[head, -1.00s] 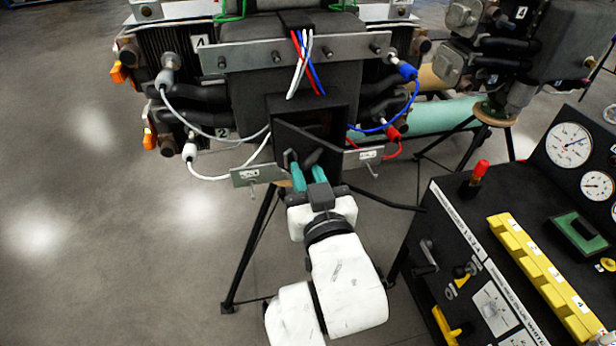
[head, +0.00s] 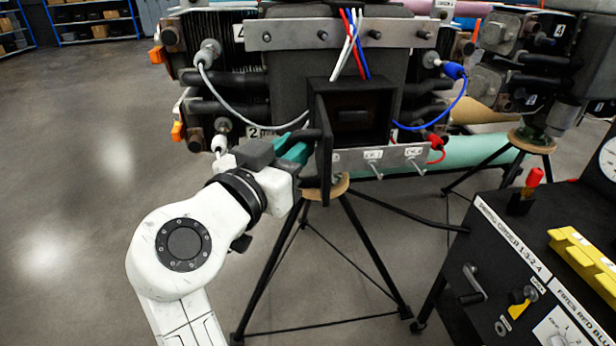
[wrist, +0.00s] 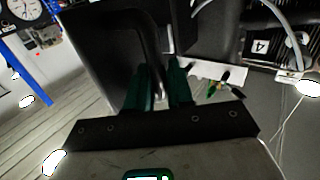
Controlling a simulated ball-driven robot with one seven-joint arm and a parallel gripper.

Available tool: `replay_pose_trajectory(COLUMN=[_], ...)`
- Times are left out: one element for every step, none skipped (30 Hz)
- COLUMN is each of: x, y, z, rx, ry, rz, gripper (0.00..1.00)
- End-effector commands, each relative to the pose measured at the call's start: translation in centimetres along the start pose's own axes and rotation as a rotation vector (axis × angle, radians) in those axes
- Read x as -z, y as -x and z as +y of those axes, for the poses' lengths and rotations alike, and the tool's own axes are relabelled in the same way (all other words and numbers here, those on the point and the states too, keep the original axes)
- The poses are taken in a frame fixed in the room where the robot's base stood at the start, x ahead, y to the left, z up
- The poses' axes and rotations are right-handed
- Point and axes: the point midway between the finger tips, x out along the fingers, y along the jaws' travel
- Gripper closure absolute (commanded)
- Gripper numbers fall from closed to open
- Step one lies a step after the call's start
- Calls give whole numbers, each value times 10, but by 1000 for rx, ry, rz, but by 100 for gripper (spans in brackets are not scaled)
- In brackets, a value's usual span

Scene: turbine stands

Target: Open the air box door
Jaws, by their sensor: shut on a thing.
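The black air box (head: 353,113) is at the middle of the turbine stand in the head view, with its dark inside showing. Its door (head: 323,150) is hinged at the left side and stands swung out, seen nearly edge-on. My gripper (head: 300,145) is to the left of the door, its teal fingers shut on the black door handle (head: 308,136). The fingers partly hide the handle there. In the wrist view, the teal fingers (wrist: 160,85) are at the dark handle (wrist: 153,30), beside the dark door panel (wrist: 100,55).
A metal bracket (head: 395,158) with small labels sits under the box. Grey (head: 235,105) and blue (head: 440,115) cables loop at the sides. Black tripod legs (head: 365,240) stand below. A black control console (head: 530,250) is at the right. The floor at left (head: 80,180) is clear.

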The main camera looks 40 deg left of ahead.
Motion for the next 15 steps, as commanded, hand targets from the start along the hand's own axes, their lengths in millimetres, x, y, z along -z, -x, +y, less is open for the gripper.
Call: replay_pose_trajectory(x=[-4,-3,-3,-2,-3,-2,-2,-1,-1,-1,-1,0,0,0,0], y=[-2,-2,-2,-2,-2,-1,-1,-1,-1,-1,-1,-2,-2,-2,-2], z=[-3,-5,-6,-8,-9,-11,-12,-14,-14,-15,-16,-16,-17,-17,-17], rx=[-33,-49,-73,-88,-104,-121,-133,-142,-156,-165,-171,-179,-185,-189,-194], ry=[-3,-3,-2,-3,-2,-3,-2,-2,-3,-2,-3,-2,-2,-2,-2], rz=[0,0,-1,-1,-2,-2,-3,-3,-3,-4,-3,-4,-5,-5,-5], gripper=[100,100,100,100,100,100,100,100,100,100,100,100,100,100,100])
